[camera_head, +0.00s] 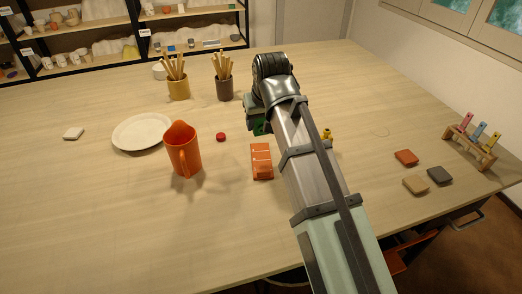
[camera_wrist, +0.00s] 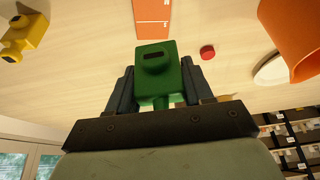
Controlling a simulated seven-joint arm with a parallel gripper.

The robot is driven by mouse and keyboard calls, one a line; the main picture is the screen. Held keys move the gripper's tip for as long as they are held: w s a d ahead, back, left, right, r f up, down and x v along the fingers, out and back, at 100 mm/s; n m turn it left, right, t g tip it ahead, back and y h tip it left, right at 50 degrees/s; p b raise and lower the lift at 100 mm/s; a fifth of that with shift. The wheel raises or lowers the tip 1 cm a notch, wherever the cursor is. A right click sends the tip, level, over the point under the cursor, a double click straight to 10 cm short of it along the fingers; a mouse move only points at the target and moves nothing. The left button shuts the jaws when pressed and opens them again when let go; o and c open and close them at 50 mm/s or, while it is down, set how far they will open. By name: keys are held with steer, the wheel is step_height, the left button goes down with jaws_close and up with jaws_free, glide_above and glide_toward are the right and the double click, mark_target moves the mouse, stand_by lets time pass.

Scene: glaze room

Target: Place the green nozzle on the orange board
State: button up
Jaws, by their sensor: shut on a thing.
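The green nozzle (camera_wrist: 156,68) is a blocky piece with a dark slot, held between the two dark fingers of my gripper (camera_wrist: 158,82) in the wrist view. In the head view, my gripper (camera_head: 259,126) is mostly hidden behind my arm, and only a bit of green shows there. The orange board (camera_head: 262,161) lies flat on the table just nearer than the gripper, with a pale line across it. It also shows at the top of the wrist view (camera_wrist: 153,18), apart from the nozzle.
A yellow nozzle-like piece (camera_head: 327,134) lies right of my arm. An orange jug (camera_head: 184,152), white plate (camera_head: 142,132) and red cap (camera_head: 221,137) stand left. Brush pots (camera_head: 178,88) are behind. Small tiles (camera_head: 406,157) and a wooden rack (camera_head: 472,148) lie right. The front left table is clear.

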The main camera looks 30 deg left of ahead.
steer(key=shift+f, duration=4.7)
steer(key=shift+f, duration=0.1)
steer(key=o, duration=1)
steer(key=shift+o, duration=0.2)
steer(key=v, duration=1.2)
